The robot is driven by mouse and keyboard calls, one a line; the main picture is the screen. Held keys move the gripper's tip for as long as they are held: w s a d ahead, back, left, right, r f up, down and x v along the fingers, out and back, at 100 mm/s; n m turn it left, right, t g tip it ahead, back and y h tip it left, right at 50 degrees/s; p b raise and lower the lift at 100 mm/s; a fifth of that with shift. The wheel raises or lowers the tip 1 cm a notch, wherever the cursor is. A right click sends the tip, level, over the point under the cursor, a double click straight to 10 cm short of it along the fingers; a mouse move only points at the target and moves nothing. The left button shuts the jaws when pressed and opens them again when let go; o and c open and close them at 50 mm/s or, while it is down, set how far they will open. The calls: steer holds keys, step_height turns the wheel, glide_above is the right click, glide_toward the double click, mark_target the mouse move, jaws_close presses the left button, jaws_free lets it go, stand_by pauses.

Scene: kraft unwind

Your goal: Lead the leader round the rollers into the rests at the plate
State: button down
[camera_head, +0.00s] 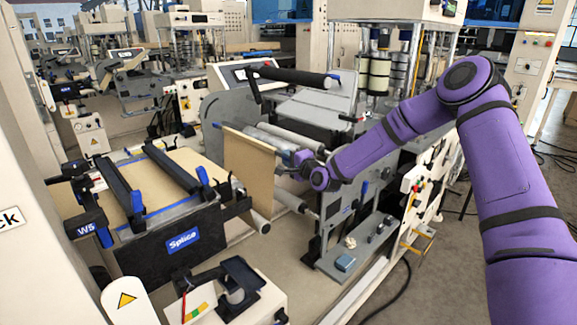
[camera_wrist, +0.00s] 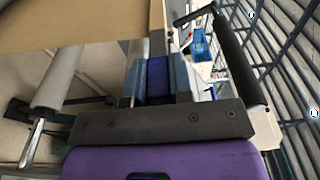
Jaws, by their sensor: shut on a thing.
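The leader is a brown kraft sheet (camera_head: 248,160), hanging nearly upright from a thin bar (camera_head: 232,132) with blue ends. My gripper (camera_head: 303,158) is shut at the near end of this bar, right of the sheet. In the wrist view, my gripper's pads (camera_wrist: 157,70) close on a dark blue grip (camera_wrist: 157,85), and the kraft sheet (camera_wrist: 75,22) spreads at upper left. Pale rollers (camera_head: 290,136) lie behind and right of the sheet, with a lower roller (camera_head: 291,201) under it. The plate (camera_head: 158,183) is left, on the Splice table. Its rests are hard to make out.
Two black clamp bars (camera_head: 172,164) with blue levers lie over the plate. A black roller on an arm (camera_head: 295,76) stands above the pale rollers. A grey side plate (camera_head: 335,220) stands below my gripper. A black bracket (camera_head: 238,280) stands in front.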

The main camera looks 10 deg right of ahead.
steer(key=shift+r, duration=3.5)
steer(key=r, duration=0.3)
steer(key=d+r, duration=0.1)
steer(key=shift+w+r, duration=0.35)
steer(key=shift+r, duration=0.05)
steer(key=w+d, duration=0.7)
steer(key=d, duration=0.3)
steer(key=w+d, duration=0.7)
steer(key=d, duration=0.4)
steer(key=shift+w+d, duration=0.15)
steer(key=shift+w, duration=0.05)
